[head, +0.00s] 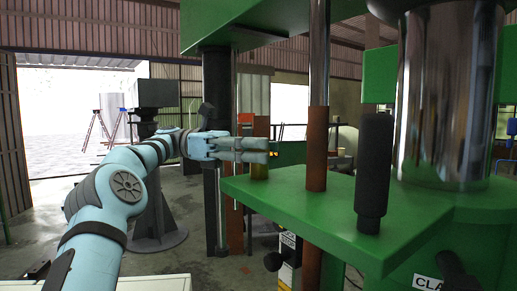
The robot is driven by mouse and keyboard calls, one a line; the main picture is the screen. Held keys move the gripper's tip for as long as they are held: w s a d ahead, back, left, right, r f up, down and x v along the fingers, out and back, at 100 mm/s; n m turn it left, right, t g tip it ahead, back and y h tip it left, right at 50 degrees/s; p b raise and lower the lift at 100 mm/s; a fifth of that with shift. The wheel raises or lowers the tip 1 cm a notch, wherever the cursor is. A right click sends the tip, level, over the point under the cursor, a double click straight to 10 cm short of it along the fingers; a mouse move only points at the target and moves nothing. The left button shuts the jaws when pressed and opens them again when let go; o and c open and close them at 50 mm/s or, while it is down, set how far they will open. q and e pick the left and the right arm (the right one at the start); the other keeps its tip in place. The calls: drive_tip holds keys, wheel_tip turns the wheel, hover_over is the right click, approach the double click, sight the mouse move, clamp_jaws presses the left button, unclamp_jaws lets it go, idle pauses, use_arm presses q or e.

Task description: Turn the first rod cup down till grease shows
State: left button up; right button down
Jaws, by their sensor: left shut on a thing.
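My left arm comes in from the left, and its pale blue gripper (272,151) is shut around a small upright cup (259,172) at the left edge of the green machine deck. My right gripper is not in view.
A shiny rod with a brown lower part (317,150) stands right of the gripper. A black handle (374,172) and a thick polished column (447,100) stand on the green deck (300,195). A dark post (217,90) rises behind my wrist.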

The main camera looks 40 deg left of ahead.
use_arm(q)
drive_tip(key=shift+f, duration=0.15)
drive_tip(key=o, duration=1.2)
drive_tip(key=shift+t, duration=0.3)
